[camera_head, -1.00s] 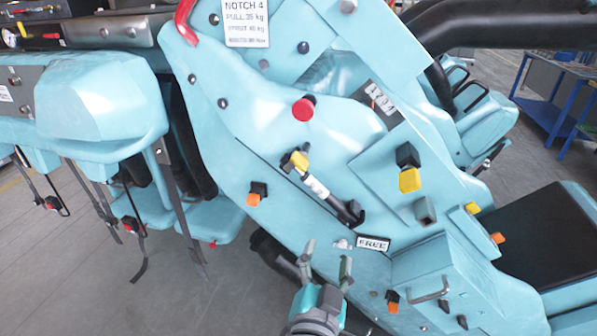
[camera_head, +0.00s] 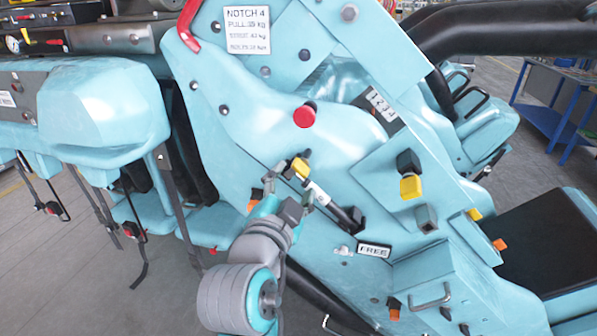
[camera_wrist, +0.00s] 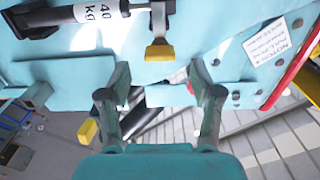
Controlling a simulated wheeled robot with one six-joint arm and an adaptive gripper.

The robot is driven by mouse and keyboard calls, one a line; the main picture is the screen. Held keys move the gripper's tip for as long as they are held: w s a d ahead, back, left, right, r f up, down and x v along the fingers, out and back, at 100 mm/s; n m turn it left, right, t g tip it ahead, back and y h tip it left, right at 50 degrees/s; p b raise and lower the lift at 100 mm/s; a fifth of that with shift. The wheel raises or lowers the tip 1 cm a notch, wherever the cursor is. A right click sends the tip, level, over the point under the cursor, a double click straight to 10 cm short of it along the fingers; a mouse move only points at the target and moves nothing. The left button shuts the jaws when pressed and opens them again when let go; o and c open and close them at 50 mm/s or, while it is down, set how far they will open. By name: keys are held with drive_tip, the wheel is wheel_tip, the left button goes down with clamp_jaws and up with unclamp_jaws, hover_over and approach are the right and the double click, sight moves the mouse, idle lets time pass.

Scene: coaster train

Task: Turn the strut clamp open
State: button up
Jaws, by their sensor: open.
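The strut (camera_head: 325,198) runs slantwise across the turquoise car side; in the wrist view its dark body with a "40 kg" label (camera_wrist: 97,12) is at upper left. At the rod's upper end sits a clamp with a yellow tab (camera_head: 300,168), and the yellow tab (camera_wrist: 159,52) points down in the wrist view. My gripper (camera_head: 287,188) is just below the clamp in the head view. In the wrist view its fingers (camera_wrist: 159,80) are spread, empty, with the tab centred beyond the gap. Contact cannot be told.
A red knob (camera_head: 304,116) is above the strut. A "FREE" plate (camera_head: 374,250) is near its lower end. A black block with a yellow tab (camera_head: 411,187) is to the right. A red handle (camera_head: 188,25) is at upper left. Straps hang at left.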

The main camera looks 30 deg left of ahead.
sight(299, 172)
drive_tip(key=shift+x, duration=2.3)
drive_tip(key=c, duration=1.1)
drive_tip(key=shift+c, duration=0.2)
